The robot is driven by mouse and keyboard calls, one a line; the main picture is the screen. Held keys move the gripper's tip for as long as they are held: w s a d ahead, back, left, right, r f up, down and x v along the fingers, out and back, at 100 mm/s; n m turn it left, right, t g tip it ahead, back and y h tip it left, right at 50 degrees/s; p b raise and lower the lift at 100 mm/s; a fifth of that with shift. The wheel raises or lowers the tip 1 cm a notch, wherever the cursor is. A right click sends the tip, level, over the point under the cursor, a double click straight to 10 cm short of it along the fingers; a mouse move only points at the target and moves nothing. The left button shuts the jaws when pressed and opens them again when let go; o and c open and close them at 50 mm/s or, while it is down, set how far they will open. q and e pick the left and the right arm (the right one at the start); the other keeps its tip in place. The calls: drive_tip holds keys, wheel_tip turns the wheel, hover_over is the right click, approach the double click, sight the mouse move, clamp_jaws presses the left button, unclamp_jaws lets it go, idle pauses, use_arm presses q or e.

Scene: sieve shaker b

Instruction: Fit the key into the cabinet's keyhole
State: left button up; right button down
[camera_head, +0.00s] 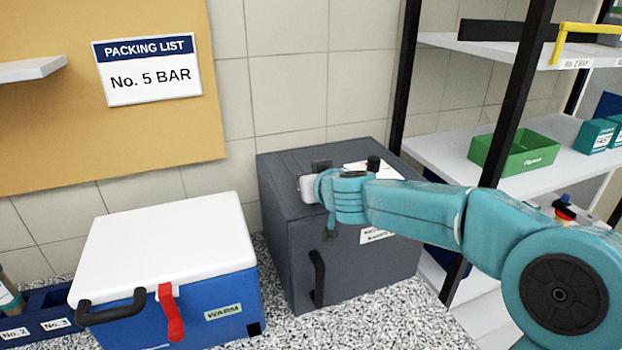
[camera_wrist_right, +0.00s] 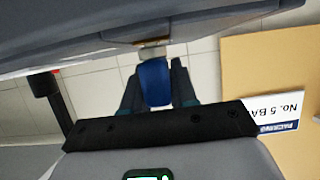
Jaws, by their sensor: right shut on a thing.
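The dark grey cabinet (camera_head: 345,260) stands against the tiled wall with a black handle (camera_head: 318,278) on its front. My right arm reaches across it from the right, and its gripper is over the cabinet's top front part. In the right wrist view, my right gripper (camera_wrist_right: 157,98) is shut on the key's blue head (camera_wrist_right: 155,82). A short metal piece (camera_wrist_right: 152,52) shows between the blue head and the grey cabinet surface (camera_wrist_right: 230,30). The keyhole is hidden, so I cannot tell whether the key is in it. My left gripper is not in view.
A blue cooler with a white lid (camera_head: 170,235) stands close to the cabinet's left. A black knob (camera_head: 373,163) stands on the cabinet top, near my right wrist. Shelving with a green bin (camera_head: 515,150) is at the right. A speckled counter (camera_head: 385,315) shows in front.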

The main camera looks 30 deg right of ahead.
drive_tip(key=shift+f, duration=0.15)
drive_tip(key=c, duration=0.8)
unclamp_jaws()
drive_tip(key=shift+s, duration=0.1)
drive_tip(key=shift+s+r, duration=0.25)
drive_tip(key=shift+r, duration=0.05)
drive_tip(key=p+v, duration=0.5)
drive_tip(key=v, duration=1)
drive_tip(key=shift+s+a+p, duration=0.2)
drive_tip(key=shift+s+p, duration=0.1)
drive_tip(key=shift+p, duration=0.05)
drive_tip(key=shift+w+f, duration=0.1)
